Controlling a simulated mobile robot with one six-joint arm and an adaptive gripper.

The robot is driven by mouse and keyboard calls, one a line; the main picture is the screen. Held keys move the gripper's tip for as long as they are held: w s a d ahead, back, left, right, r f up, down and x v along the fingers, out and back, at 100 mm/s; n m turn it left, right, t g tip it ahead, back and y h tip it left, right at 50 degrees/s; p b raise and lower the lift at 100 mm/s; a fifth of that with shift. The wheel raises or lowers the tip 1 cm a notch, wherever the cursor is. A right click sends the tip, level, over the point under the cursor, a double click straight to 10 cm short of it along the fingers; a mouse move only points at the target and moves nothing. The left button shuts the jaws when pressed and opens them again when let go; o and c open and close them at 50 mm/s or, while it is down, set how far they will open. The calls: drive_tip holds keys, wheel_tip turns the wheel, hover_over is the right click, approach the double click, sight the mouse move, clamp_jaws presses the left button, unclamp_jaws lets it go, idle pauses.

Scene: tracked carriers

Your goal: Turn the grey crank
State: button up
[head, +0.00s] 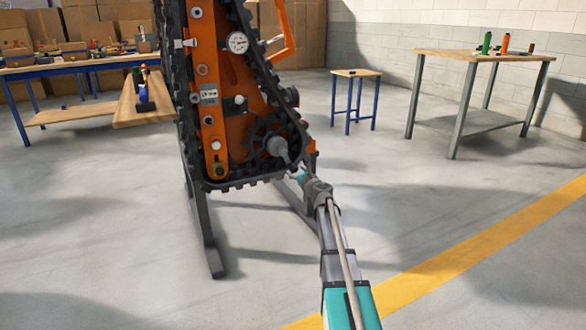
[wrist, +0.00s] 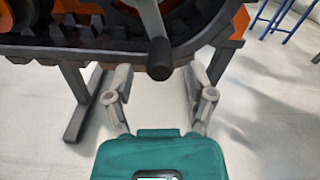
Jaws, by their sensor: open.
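The grey crank shows in the wrist view as a pale grey arm (wrist: 148,14) coming down from the top edge. It ends in a dark rounded handle (wrist: 159,60). In the head view the crank's grey hub (head: 277,146) sits low on the orange machine's right side; its handle is hard to make out there. My gripper (wrist: 160,76) is open, with one finger on each side of the handle's line. The handle appears between or just beyond the fingertips, with visible gaps on both sides. In the head view my gripper (head: 298,176) is just below and right of the hub.
The orange tracked machine (head: 236,125) stands on dark legs (head: 205,235) close to my arm. A small stool (head: 356,74) and a workbench (head: 480,56) stand at the back right. A blue-legged table (head: 70,66) is at the left. The floor at right is clear.

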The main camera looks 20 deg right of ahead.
sight(287, 158)
drive_tip(key=shift+w, duration=1.95)
clamp_jaws()
